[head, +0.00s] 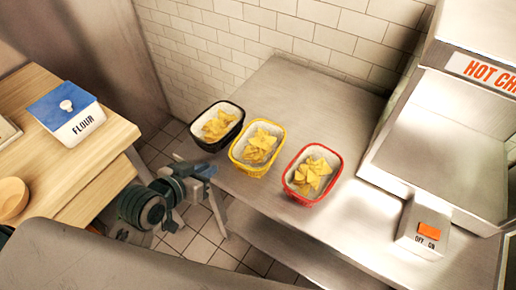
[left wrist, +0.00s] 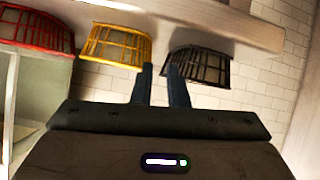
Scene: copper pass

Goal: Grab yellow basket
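The yellow basket (head: 250,170) stands on the steel counter between a black basket (head: 208,146) and a red basket (head: 302,198). Each is lined with paper and holds chips. My left gripper (head: 208,169) is at the counter's edge, left of the yellow basket and apart from it. In the left wrist view the yellow basket (left wrist: 116,46) is left of my fingertips (left wrist: 160,68), the black basket (left wrist: 205,67) right of them, and the red basket (left wrist: 38,30) far left. The left fingers are apart with nothing between them. My right gripper is not in view.
A steel hot-chips unit (head: 438,130) with an orange switch stands at the right of the counter (head: 300,100). Tiled wall is behind. The counter behind the baskets is clear.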

